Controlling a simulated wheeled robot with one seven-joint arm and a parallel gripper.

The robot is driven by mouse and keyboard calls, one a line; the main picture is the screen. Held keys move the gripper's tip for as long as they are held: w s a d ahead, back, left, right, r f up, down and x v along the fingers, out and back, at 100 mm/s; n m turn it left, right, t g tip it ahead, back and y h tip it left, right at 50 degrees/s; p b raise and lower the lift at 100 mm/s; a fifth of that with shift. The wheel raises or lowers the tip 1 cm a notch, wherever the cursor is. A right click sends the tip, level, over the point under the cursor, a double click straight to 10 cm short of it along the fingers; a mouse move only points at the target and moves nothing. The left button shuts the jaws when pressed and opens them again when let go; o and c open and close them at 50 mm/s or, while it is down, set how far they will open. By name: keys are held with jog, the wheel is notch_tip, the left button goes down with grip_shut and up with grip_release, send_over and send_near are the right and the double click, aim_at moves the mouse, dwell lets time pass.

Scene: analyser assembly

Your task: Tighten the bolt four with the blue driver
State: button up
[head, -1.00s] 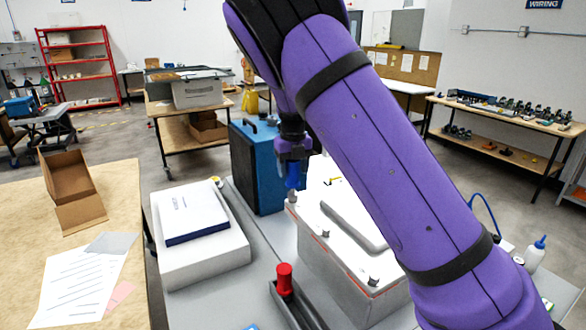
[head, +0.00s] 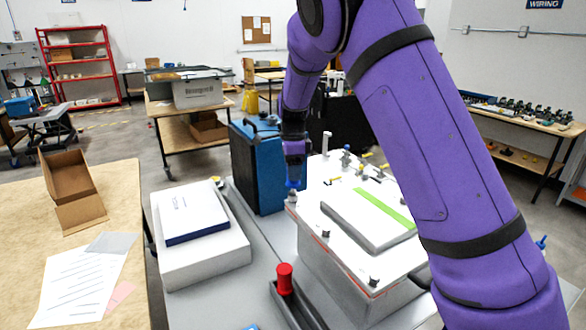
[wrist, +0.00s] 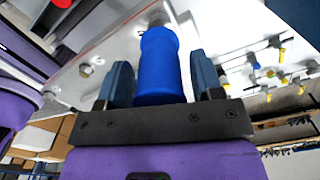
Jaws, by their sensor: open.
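The blue driver (wrist: 158,66) stands between the two fingers of my gripper (wrist: 160,62) in the wrist view. The fingers are open, with a gap visible on each side of the handle. In the head view, my gripper (head: 294,158) is above the near-left corner area of the white analyser lid (head: 312,212), and the blue driver (head: 294,184) shows just below it. The driver is over a corner bolt (head: 291,198); I cannot tell whether its tip touches. More bolts, one at the edge (head: 326,234) and one at the front corner (head: 373,281), are visible. No number marks bolt four.
A red-handled driver (head: 285,278) stands in a dark tray (head: 305,308) in front of the analyser. A blue case (head: 256,170) is close behind my gripper. A white box (head: 205,262) is at left. Several small fittings (head: 346,158) stand on the lid's far side.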

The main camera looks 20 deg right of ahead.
jog(key=n, duration=0.4)
grip_shut()
jog(key=m, duration=0.6)
grip_release()
dwell(0.4)
